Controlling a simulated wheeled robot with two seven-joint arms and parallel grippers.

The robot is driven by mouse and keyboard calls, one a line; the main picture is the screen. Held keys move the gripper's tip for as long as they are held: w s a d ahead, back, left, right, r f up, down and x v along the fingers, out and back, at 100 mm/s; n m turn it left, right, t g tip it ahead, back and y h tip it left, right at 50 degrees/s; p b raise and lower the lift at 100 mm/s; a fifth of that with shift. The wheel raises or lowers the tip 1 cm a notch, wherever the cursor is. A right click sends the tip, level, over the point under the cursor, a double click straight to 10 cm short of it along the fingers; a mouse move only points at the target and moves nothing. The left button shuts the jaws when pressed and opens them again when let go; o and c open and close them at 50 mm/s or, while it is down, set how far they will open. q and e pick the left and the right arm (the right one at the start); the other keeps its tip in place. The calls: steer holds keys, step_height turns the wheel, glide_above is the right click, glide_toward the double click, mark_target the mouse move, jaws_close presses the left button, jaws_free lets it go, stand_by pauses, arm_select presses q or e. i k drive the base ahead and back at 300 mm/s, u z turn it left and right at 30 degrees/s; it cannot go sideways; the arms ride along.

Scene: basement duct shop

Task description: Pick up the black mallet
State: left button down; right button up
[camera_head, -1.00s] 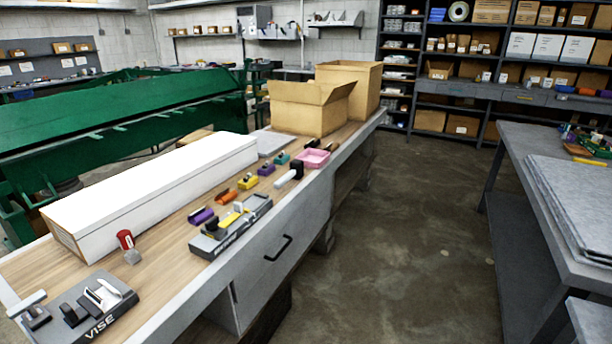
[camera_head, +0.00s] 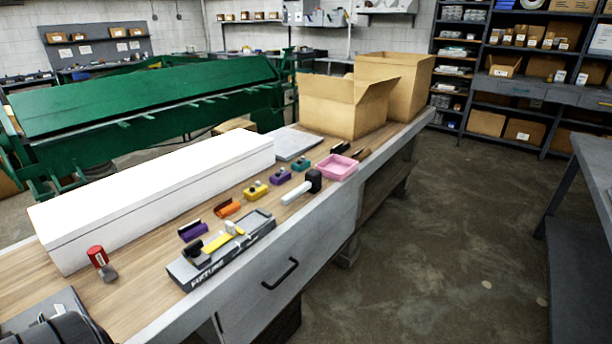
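The black mallet (camera_head: 314,181) lies on the workbench, near its front edge and just left of a pink tray. Its head is black and blocky, and its pale grey handle points toward the lower left. Neither of my grippers can be made out in the head view. A dark rounded shape (camera_head: 62,328) cuts into the bottom left corner in front of a grey block; I cannot tell whether it is part of my arm. Nothing visible touches the mallet.
The pink tray (camera_head: 337,167) sits right beside the mallet head. A grey fixture (camera_head: 186,277), small coloured blocks and a long white box (camera_head: 150,195) occupy the workbench (camera_head: 135,302). Cardboard boxes (camera_head: 343,108) stand behind. Open floor (camera_head: 430,250) lies right of the bench.

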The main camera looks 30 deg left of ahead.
mark_target(312, 185)
steer(key=u, duration=0.65)
steer(key=i, duration=0.85)
steer(key=u, duration=0.9)
